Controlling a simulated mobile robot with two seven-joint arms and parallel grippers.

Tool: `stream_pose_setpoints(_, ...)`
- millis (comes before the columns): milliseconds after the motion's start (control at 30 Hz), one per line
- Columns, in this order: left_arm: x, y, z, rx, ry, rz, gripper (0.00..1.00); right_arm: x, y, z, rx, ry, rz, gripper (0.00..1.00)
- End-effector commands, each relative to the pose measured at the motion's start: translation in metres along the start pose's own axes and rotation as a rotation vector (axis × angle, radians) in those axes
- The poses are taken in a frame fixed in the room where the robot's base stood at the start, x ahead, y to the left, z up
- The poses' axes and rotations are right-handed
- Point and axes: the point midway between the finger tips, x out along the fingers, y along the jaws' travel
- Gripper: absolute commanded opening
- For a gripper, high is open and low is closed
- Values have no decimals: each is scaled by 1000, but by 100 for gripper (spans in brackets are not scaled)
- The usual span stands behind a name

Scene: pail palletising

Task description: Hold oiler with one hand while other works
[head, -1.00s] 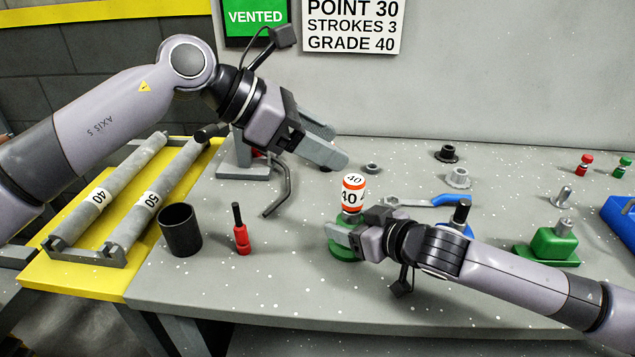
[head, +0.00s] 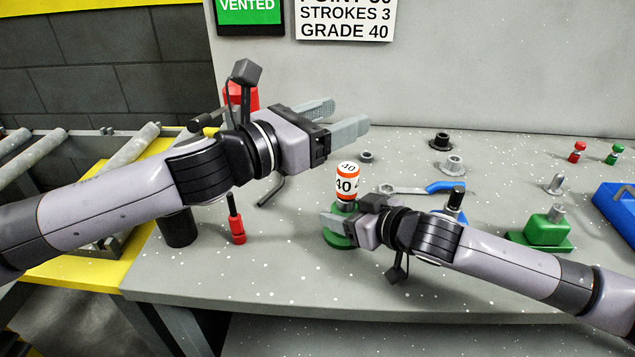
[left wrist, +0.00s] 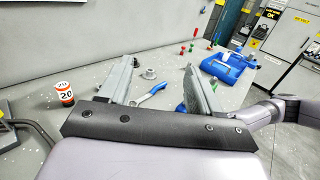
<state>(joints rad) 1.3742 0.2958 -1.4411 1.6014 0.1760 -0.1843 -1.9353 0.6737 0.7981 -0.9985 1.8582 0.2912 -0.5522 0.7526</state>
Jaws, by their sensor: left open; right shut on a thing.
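My right gripper (head: 333,226) is shut on the green-based oiler (head: 338,241), which stands upright on the bench. A white and orange cartridge marked 40 (head: 346,182) sits upright on top of it. The fingers hide part of the oiler's body. My left gripper (head: 350,112) is open and empty, raised above the bench behind and left of the oiler, with its fingers pointing right. In the left wrist view, its open fingers (left wrist: 160,64) have nothing between them; an orange and white cartridge (left wrist: 64,92) shows at left, its number hard to read.
A blue-handled wrench (head: 432,188), a grey flanged part (head: 453,164) and a black one (head: 440,141) lie behind the right arm. A green block with a stud (head: 545,230) and a blue tray (head: 617,207) are at right. A black cup (head: 178,228) and red tool (head: 236,228) stand left.

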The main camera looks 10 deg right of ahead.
Motion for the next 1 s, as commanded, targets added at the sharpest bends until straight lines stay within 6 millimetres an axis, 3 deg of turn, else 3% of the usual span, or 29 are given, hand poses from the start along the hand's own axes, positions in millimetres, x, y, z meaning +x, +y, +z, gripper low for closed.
stream_pose_setpoints(200, -15, 5, -60, -21, 217, 109, 64, 0, 0, -1, 0, 1, -1, 15)
stream_pose_setpoints(400, -27, 1, -93, -21, 352, 134, 64, 0, 0, -1, 0, 1, -1, 15)
stream_pose_setpoints(667, -27, -5, -102, -27, 385, 177, 64, 0, 0, 0, 0, 1, -1, 15)
stream_pose_setpoints(1000, -18, -16, -102, -64, 376, 363, 64, 0, 0, 0, 0, 1, -1, 15)
